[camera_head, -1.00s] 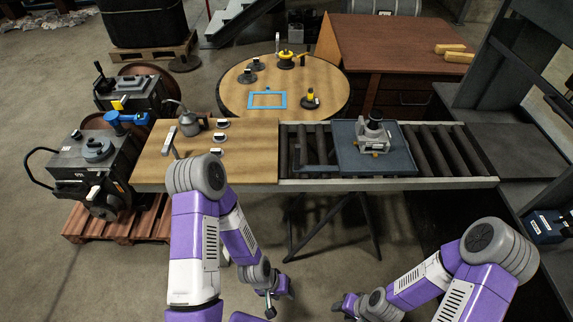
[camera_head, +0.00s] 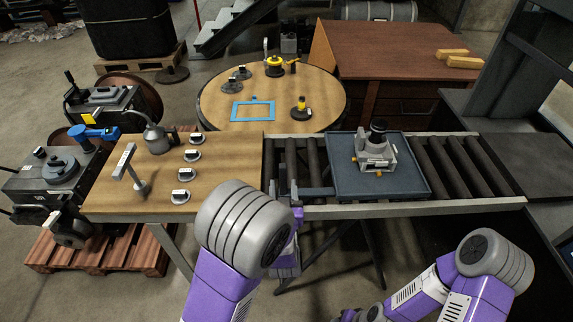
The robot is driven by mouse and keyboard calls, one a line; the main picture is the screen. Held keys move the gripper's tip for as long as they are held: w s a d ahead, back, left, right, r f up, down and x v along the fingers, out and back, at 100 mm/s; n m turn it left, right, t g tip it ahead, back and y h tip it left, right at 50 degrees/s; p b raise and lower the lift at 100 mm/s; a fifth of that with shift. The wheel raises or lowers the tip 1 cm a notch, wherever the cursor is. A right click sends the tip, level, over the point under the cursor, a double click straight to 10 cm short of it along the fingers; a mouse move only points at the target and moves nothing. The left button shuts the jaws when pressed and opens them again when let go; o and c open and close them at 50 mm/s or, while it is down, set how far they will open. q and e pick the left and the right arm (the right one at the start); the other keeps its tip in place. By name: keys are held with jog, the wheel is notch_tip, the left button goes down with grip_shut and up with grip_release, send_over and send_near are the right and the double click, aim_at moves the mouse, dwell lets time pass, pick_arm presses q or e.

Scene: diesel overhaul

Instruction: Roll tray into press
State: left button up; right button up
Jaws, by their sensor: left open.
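The blue-grey tray (camera_head: 345,186) sits on the roller conveyor (camera_head: 451,162), with a grey metal part (camera_head: 375,162) on it. The dark press (camera_head: 500,110) stands at the right end of the conveyor. My right arm is low at the bottom right; its gripper is at the bottom edge and its jaws are not clear.
A wooden bench (camera_head: 225,185) with small gauges and an oil can (camera_head: 157,138) adjoins the conveyor on the left. A round table (camera_head: 325,92) stands behind. The rollers right of the tray are clear up to the press's flat bed (camera_head: 510,160).

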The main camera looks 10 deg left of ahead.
aim_at(283, 176)
pick_arm(q)
jog(key=x, duration=0.7)
jog(key=shift+w+r+b, duration=0.2)
jog(key=shift+r+b, duration=0.1)
jog(key=shift+b, duration=0.05)
jog(key=shift+c, duration=0.3)
grip_shut()
